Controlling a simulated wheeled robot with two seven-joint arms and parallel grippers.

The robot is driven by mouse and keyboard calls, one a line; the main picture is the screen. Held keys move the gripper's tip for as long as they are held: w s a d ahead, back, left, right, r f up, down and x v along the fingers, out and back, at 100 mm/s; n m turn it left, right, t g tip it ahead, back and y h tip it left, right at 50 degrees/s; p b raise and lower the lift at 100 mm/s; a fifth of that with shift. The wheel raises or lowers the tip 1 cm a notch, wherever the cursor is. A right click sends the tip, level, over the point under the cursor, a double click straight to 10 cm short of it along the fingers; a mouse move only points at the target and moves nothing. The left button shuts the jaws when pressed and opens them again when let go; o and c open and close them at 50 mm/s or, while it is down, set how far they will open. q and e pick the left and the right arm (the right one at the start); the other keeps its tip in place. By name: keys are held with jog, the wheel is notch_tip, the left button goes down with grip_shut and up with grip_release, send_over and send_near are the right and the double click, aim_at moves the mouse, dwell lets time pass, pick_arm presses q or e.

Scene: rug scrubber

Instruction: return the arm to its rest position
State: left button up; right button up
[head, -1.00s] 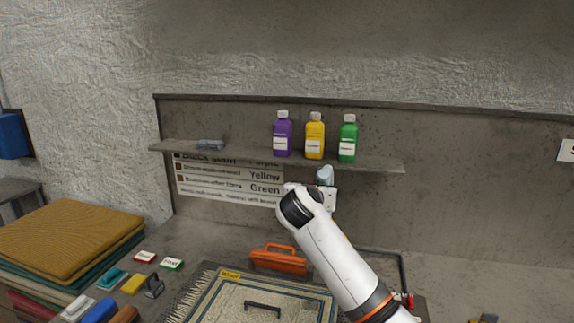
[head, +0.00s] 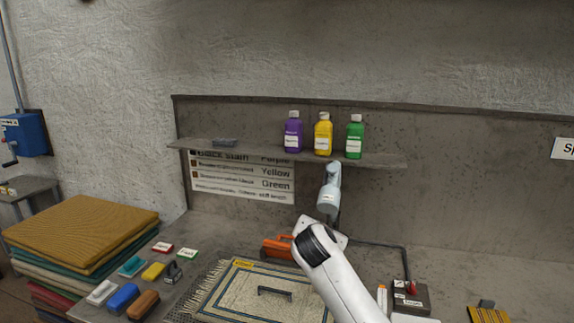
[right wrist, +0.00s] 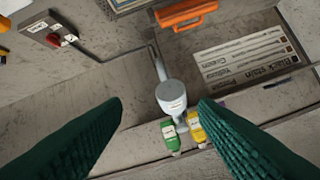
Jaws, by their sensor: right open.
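My right arm (head: 345,285) comes in from the lower right of the head view, its wrist bent in front of the back panel. Its fingers are hidden there. In the right wrist view my right gripper (right wrist: 160,106) shows two dark green ridged fingers spread wide, with nothing held. A grey cylindrical head on a pole (right wrist: 171,97) shows beyond the gap between them; in the head view this grey cylinder (head: 329,198) stands just above my wrist. My left gripper is not in view.
Purple (head: 293,133), yellow (head: 323,134) and green (head: 355,137) bottles stand on the shelf (head: 270,156). An orange-handled tool (head: 277,248) is partly behind my wrist. A patterned rug (head: 222,298) lies below. Folded rugs (head: 80,228) and several brushes are left. A switch box (head: 410,298) is right.

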jog(key=s+d+f+m+g+y, duration=0.1)
jog(key=s+d+f+m+g, duration=0.1)
jog(key=s+f+m, duration=0.6)
jog(key=s+d+f+m+g+y, duration=0.1)
jog(key=s+d+f+m+g, duration=0.25)
jog(key=s+f, duration=0.8)
jog(key=s+d+f+m+g+y, duration=0.1)
jog(key=s+d+f+m+g, duration=0.15)
jog(key=s+m, duration=0.85)
jog(key=s+d+f+m+g, duration=0.1)
jog(key=s+d+f+m, duration=0.3)
jog(key=s, duration=1.3)
notch_tip(320, 180, down, 31)
jog(key=s+g+b, duration=0.1)
jog(key=g+b, duration=0.1)
jog(key=b, duration=0.3)
pick_arm(q)
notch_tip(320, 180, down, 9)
jog(key=b, duration=0.3)
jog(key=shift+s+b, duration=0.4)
pick_arm(e)
jog(key=s+d+f, duration=0.2)
jog(key=s+f, duration=1.4)
jog(key=f, duration=0.3)
jog(key=shift+s+d+g, duration=0.15)
jog(key=shift+d+g, duration=0.05)
jog(key=shift+g, duration=0.2)
